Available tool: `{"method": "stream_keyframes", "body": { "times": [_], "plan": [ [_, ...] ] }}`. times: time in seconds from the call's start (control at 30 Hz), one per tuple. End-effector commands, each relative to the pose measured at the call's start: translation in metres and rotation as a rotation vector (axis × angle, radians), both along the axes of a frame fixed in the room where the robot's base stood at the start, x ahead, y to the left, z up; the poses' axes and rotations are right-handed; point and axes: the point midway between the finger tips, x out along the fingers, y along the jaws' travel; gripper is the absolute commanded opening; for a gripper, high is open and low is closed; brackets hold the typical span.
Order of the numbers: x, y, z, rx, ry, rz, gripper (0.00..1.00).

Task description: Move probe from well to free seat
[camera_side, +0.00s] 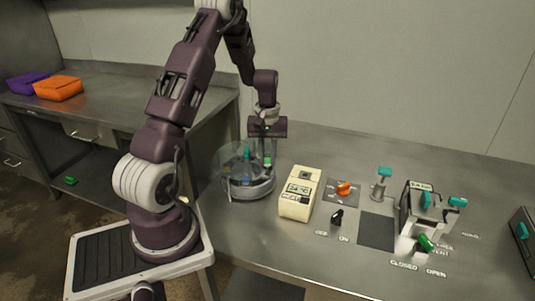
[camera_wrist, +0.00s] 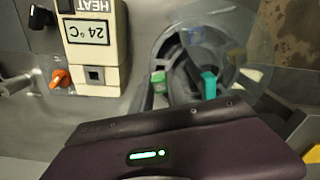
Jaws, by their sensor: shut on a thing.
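My gripper (camera_side: 267,158) points down over a round clear-walled vessel (camera_side: 262,190) on the metal bench. It is shut on a small green-topped piece, likely the probe (camera_side: 267,161), which also shows in the wrist view (camera_wrist: 158,78). The probe's lower end is hard to see through the clear wall, so I cannot tell whether it touches a seat. A teal-topped piece (camera_side: 247,152) stands to its left inside the vessel; in the wrist view it is to the right (camera_wrist: 208,84). The cream heater box (camera_side: 299,196) reads 24 °C. Its square well (camera_wrist: 95,76) looks dark and empty.
Right of the heater box are an orange knob (camera_side: 344,188), a black switch (camera_side: 336,217), a teal-topped valve (camera_side: 382,182) and a metal unit (camera_side: 421,212) with teal and green handles. A dark square (camera_side: 377,231) is clear.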

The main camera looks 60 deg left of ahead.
Motion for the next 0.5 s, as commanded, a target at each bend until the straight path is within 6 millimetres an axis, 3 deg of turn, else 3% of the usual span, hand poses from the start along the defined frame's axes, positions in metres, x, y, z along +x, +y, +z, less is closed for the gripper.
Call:
{"method": "stream_keyframes", "body": {
  "times": [0.5],
  "plan": [
    [0.0000, -0.0001, -0.0057, 0.000, 0.000, 0.000, 0.00]
  ]
}}
